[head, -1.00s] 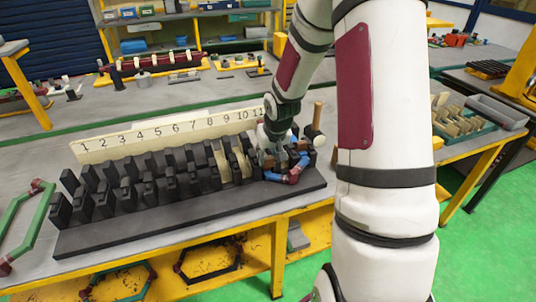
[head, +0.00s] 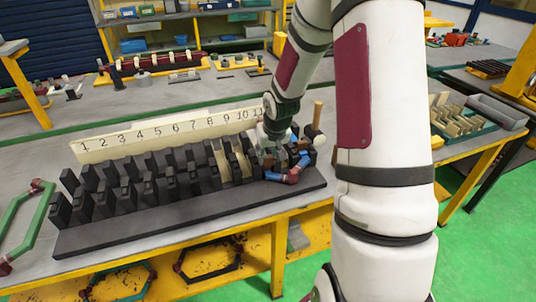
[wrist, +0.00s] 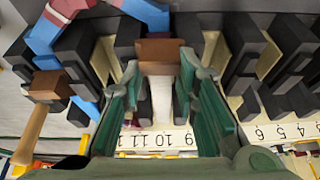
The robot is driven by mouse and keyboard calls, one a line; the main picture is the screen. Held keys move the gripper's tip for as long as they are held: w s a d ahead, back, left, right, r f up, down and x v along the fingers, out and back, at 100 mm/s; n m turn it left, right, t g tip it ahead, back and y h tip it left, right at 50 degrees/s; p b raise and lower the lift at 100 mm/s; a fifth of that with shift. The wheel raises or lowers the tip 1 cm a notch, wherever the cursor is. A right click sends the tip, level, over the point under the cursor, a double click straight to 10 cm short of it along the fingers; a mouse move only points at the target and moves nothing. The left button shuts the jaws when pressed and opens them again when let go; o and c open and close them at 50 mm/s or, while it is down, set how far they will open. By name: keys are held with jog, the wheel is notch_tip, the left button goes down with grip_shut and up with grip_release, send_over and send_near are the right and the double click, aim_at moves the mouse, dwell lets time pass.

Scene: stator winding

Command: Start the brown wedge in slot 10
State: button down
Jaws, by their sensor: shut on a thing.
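The black slotted stator block (head: 200,210) lies on the bench, with a cream number strip (head: 150,134) along its far side. My gripper (wrist: 160,78) has its green fingers closed around the brown wedge (wrist: 158,48). In the wrist view the wedge sits between dark teeth, in line with the number 10. Whether its lower end is inside the slot cannot be told. In the head view my gripper (head: 268,148) is low over the right end of the block and hides the wedge. A blue coil with maroon corners (head: 291,175) lies beside it, also in the wrist view (wrist: 45,30).
A mallet-like tool with an upright wooden handle (head: 318,114) stands close right of my gripper. A green coil (head: 22,225) lies at the bench's left end. A tray of cream pieces (head: 462,122) stands to the right. The slots left of centre look clear.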

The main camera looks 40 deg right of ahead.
jog(key=shift+w+d, duration=0.15)
jog(key=shift+w, duration=0.4)
jog(key=c, duration=1.2)
grip_release()
jog(key=v, duration=1.2)
jog(key=s+a+r+n, duration=0.2)
jog(key=s+a+r, duration=0.6)
jog(key=a+r, duration=0.25)
jog(key=shift+n+t+y, duration=0.6)
jog(key=shift+n, duration=0.3)
jog(key=s+a+r, duration=0.1)
jog(key=s+a, duration=0.2)
jog(key=s, duration=0.1)
jog(key=s+a+r, duration=0.1)
jog(key=s+a, duration=0.1)
jog(key=s, duration=0.3)
jog(key=s+a+r, duration=0.1)
jog(key=s+a, duration=0.2)
jog(key=s, duration=0.2)
jog(key=shift+a+r, duration=0.25)
jog(key=shift+a, duration=0.05)
